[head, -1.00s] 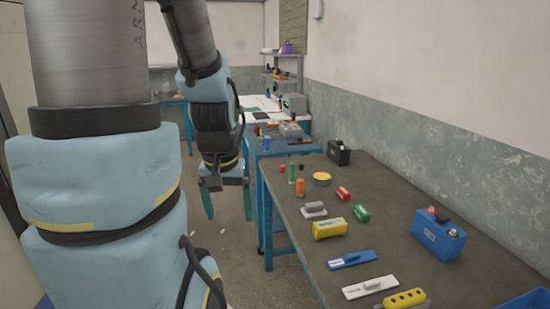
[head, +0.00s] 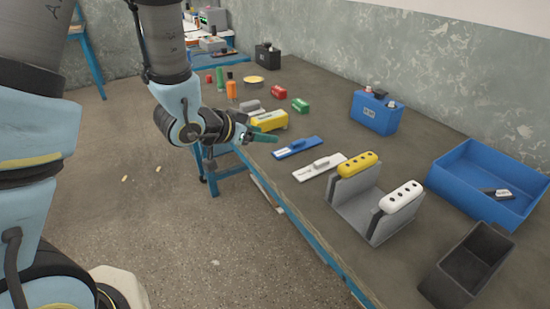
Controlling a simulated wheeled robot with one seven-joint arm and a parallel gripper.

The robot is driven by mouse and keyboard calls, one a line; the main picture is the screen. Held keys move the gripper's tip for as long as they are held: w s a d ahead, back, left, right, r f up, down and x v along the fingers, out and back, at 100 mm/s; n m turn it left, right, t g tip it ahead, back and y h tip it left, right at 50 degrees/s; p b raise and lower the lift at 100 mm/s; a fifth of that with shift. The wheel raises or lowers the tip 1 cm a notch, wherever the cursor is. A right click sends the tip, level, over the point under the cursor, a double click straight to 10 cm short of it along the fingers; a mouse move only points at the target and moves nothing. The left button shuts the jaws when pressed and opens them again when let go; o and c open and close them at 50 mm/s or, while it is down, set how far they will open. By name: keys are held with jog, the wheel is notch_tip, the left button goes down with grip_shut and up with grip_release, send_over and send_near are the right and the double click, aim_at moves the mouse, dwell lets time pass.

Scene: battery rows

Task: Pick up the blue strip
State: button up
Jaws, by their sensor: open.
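The blue strip (head: 298,147) lies flat on the dark table top near its left edge, in the head view. It is thin, with a raised grip along its top and a pale label at one end.
A white strip (head: 319,167) lies on the near side of the blue one, and a yellow block (head: 268,121) on the far side. Nearer stands a grey rack (head: 365,212). A blue battery (head: 377,112), a blue bin (head: 465,200) and a dark bin (head: 470,262) stand farther right.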

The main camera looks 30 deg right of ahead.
aim_at(298, 141)
jog(key=shift+s+d+f+m+g+h, duration=0.25)
jog(key=shift+s+d, duration=0.1)
jog(key=shift+s, duration=0.2)
jog(key=shift+s+d+f+m+g+h, duration=0.2)
jog(key=shift+s+d, duration=0.15)
jog(key=shift+s, duration=0.15)
jog(key=shift+p+x, duration=1.15)
jog(key=shift+x, duration=4.05)
grip_shut()
